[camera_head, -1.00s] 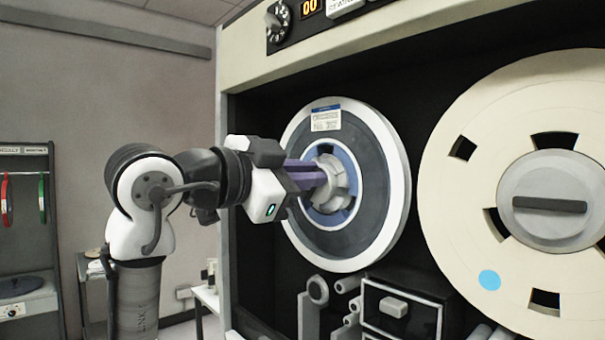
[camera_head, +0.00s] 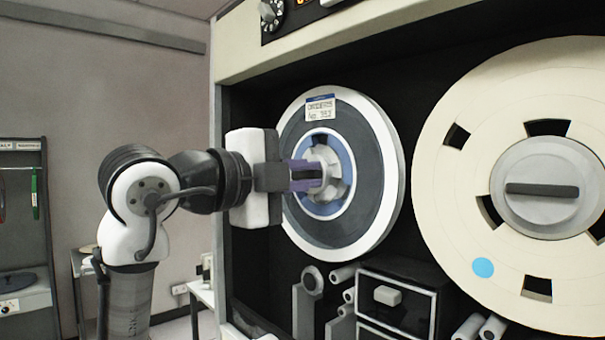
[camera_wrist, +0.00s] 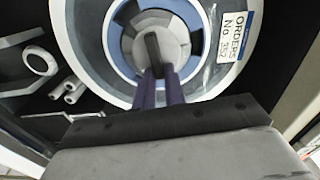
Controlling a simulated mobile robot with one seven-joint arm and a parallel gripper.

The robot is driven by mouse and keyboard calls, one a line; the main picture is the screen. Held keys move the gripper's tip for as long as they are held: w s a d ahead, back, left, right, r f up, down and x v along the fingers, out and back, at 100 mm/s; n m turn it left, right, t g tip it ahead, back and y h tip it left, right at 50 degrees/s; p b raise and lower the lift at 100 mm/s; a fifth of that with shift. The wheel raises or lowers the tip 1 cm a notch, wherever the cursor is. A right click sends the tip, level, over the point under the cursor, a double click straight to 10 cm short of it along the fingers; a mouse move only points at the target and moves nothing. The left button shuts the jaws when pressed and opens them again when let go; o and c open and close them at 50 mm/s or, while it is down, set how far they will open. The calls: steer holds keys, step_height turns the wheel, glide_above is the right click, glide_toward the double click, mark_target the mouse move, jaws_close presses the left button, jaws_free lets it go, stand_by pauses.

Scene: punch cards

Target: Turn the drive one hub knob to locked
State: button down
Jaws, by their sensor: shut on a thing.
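The hub knob (camera_wrist: 153,48) is a grey round hub with a dark grip bar, at the centre of the left reel (camera_head: 287,220). That reel has a white rim, a dark grey face, a blue inner ring and an "ORDERS No. 352" label (camera_head: 321,108). My gripper (camera_head: 318,174) reaches in from the left and is shut on the knob's bar. Its purple fingers show one above the other in the head view. In the wrist view they run up to the bar, and their tips partly cover it.
A larger cream reel (camera_head: 450,235) on the right has a grey hub with a horizontal dark bar. Rollers and a dark box (camera_head: 412,275) sit below the left reel. The cabinet's cream frame (camera_head: 330,38) runs above. A shelf (camera_head: 25,230) stands far left.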

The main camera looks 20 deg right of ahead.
steer(key=shift+f+m, duration=0.15)
steer(key=shift+m, duration=0.45)
steer(key=c, duration=1.5)
jaws_free()
steer(key=shift+o, duration=0.2)
steer(key=shift+a, duration=0.15)
steer(key=b+v, duration=0.3)
steer(key=v, duration=1)
steer(key=shift+s+a+b, duration=0.15)
steer(key=shift+a+b, duration=0.15)
steer(key=shift+b, duration=0.1)
